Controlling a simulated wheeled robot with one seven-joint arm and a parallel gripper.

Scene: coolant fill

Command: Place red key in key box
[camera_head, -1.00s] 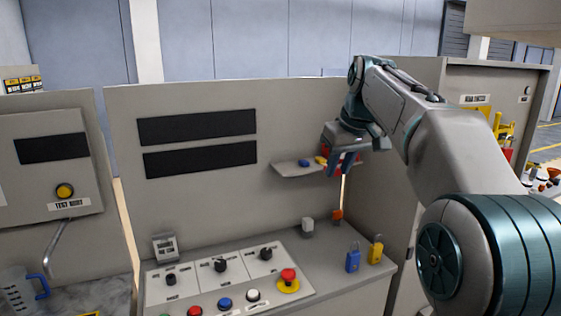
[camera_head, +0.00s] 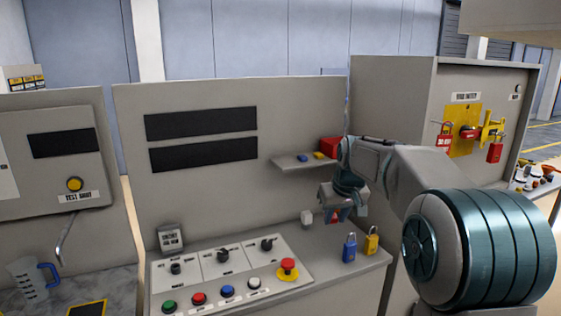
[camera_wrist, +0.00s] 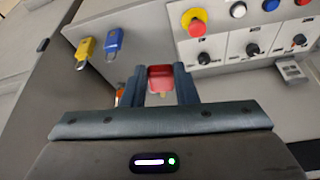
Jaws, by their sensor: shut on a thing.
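My gripper (camera_head: 338,213) hangs over the back right of the console counter, below the small shelf. In the wrist view (camera_wrist: 160,88) its two fingers are shut on a red piece, which looks like the red key (camera_wrist: 160,77). A little of the red also shows between the fingers in the head view (camera_head: 333,217). A red box (camera_head: 329,147), perhaps the key box, stands at the right end of the shelf (camera_head: 290,166). Its opening cannot be made out. A small blue piece (camera_head: 303,158) and a yellow piece (camera_head: 319,155) lie beside it.
Blue (camera_head: 349,248) and yellow (camera_head: 371,240) padlocks stand at the counter's right edge. A small white block (camera_head: 307,218) is left of my gripper. The control panel (camera_head: 225,264) has several knobs and buttons. Red padlocks (camera_head: 495,150) hang on the right cabinet.

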